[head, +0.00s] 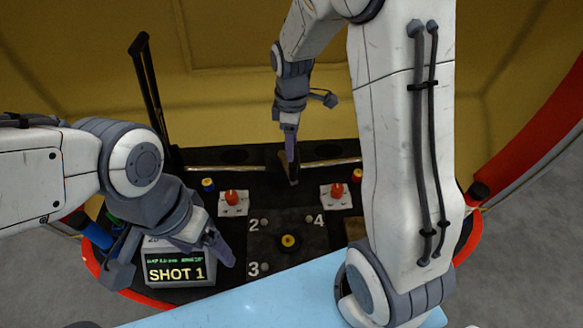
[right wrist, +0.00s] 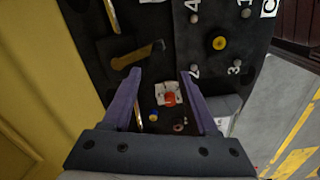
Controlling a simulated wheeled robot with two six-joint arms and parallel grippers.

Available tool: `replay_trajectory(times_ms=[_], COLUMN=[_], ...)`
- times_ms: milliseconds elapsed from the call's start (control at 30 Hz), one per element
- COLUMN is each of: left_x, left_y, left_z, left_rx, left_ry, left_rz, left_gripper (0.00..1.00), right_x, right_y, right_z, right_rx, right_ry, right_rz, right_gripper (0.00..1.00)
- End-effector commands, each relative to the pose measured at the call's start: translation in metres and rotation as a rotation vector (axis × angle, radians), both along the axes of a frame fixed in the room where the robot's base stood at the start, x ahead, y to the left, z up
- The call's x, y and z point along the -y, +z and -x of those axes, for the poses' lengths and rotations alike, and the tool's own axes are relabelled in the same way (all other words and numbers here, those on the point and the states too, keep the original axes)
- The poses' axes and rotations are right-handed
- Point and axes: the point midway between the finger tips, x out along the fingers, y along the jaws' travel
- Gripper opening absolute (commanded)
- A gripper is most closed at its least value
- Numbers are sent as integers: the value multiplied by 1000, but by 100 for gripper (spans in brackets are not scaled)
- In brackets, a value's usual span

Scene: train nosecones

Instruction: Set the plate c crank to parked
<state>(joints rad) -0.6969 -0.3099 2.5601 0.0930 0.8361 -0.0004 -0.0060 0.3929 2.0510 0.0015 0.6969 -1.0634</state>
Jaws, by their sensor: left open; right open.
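A dark square plate (head: 262,250) with numbered pegs and a yellow-centred knob (head: 289,241) lies mid-panel. In the right wrist view a letter C label (right wrist: 268,8) shows at that plate's edge, with the same knob (right wrist: 219,42). A brass-coloured arm with a dark end (right wrist: 130,58) lies left of the plate there. I cannot tell for sure which part is the crank. My right gripper (head: 291,155) is open and points down behind the plate; it also shows in the right wrist view (right wrist: 163,75). My left gripper (head: 170,258) is open by the display box, apart from the plate.
A display box (head: 178,272) reading SHOT 1 stands at the front left. Two red knobs on white plates (head: 233,203) (head: 338,195) flank the panel. A tall black lever (head: 148,85) rises at the back left. A light blue surface (head: 260,300) lies in front.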

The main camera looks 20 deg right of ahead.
Motion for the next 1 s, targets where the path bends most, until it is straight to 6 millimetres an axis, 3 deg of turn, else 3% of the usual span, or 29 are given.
replay_trajectory(times_ms=[100, 600, 1000], left_x=[0, 0, 0], left_y=[-1, -4, -5], left_z=[0, 0, 0], left_rx=[0, 0, 0], left_ry=[0, 0, 0], left_rz=[0, 0, 0], left_gripper=[84, 84, 84], right_x=[7, 6, 6], right_y=[-13, -95, -108], right_z=[-4, -3, -3], right_rx=[-3, -4, 0], right_ry=[13, 14, 13], right_rz=[2, 1, 1], right_gripper=[60, 60, 60])
